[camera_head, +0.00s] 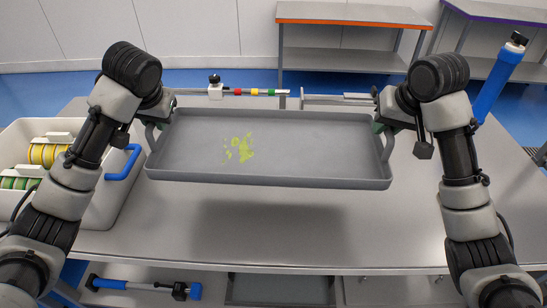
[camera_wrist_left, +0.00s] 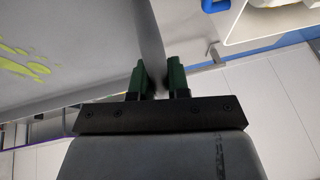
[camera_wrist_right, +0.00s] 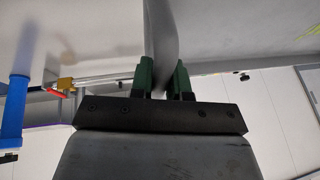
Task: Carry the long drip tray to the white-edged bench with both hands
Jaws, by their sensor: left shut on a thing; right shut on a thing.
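The long drip tray (camera_head: 300,149) is grey and shallow, with yellow-green splashes on its floor. It hangs above the grey table (camera_head: 300,235), with its shadow on the table below. My left gripper (camera_head: 152,124) is shut on the handle at the tray's left end; its green fingers (camera_wrist_left: 157,78) clamp the handle in the left wrist view. My right gripper (camera_head: 380,124) is shut on the handle at the right end, also seen between the fingers (camera_wrist_right: 163,78) in the right wrist view. The tray looks about level. A bench with an orange edge (camera_head: 350,20) stands at the back; I cannot make out a white-edged bench.
A white crate (camera_head: 110,195) with yellow and green rolls stands at the left on the table. Rods with coloured bands (camera_head: 250,92) lie behind the tray. A blue upright tube (camera_head: 498,78) stands at the right. A purple-edged bench (camera_head: 500,12) is at the back right.

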